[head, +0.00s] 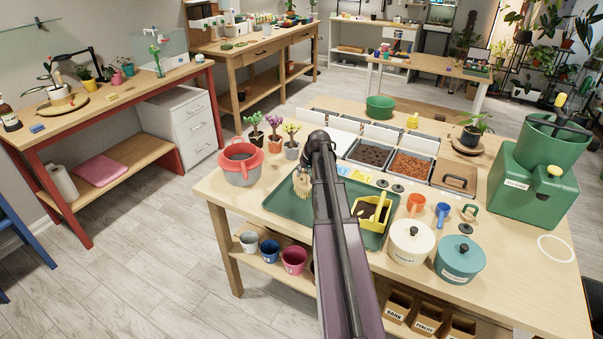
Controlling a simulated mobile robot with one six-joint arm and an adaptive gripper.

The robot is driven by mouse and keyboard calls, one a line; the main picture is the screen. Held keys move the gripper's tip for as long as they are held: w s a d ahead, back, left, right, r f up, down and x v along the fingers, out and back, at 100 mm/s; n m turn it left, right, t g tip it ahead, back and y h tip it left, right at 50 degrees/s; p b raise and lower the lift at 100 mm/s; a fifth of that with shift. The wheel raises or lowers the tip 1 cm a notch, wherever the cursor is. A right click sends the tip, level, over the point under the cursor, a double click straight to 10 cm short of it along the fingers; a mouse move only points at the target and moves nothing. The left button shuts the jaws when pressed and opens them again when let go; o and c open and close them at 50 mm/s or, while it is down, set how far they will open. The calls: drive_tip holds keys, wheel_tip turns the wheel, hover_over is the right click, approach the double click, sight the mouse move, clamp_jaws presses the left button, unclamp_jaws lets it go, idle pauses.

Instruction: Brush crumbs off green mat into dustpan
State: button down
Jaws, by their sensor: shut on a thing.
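The green mat (283,203) lies on the wooden table, and my arm hides a strip down its middle. A light-bristled brush (302,186) is at the far part of the mat, to the left of my arm. My gripper (302,169) is shut on the brush; its fingers are mostly hidden by the wrist. Whether the bristles touch the mat is hard to tell. The yellow dustpan (360,214) sits on the right part of the mat, to the right of my arm, with dark stuff in it. I cannot make out loose crumbs on the mat.
A red-and-grey pot (240,165) stands left of the mat, with small potted plants (291,140) behind it. Soil bins (370,154) line the back. A cream canister (410,242) and a teal canister (455,259) stand to the right, near the dustpan.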

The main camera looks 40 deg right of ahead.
drive_tip(key=shift+s+d, duration=0.45)
drive_tip(key=shift+s, duration=0.4)
drive_tip(key=shift+s+d, duration=0.4)
drive_tip(key=shift+s, duration=0.4)
drive_tip(key=shift+s, duration=0.1)
drive_tip(key=shift+s+d+f, duration=0.1)
drive_tip(key=shift+s+d, duration=0.35)
drive_tip(key=shift+s, duration=0.45)
drive_tip(key=shift+s+d+f, duration=0.1)
drive_tip(key=shift+s+d, duration=0.3)
drive_tip(key=shift+s, duration=0.45)
drive_tip(key=shift+s, duration=0.15)
drive_tip(key=shift+s+d+r, duration=0.1)
drive_tip(key=shift+s+d, duration=0.35)
drive_tip(key=shift+s, duration=0.35)
drive_tip(key=shift+s+d+r, duration=0.1)
drive_tip(key=shift+s+d, duration=0.35)
drive_tip(key=shift+s, duration=0.35)
drive_tip(key=shift+f, duration=0.15)
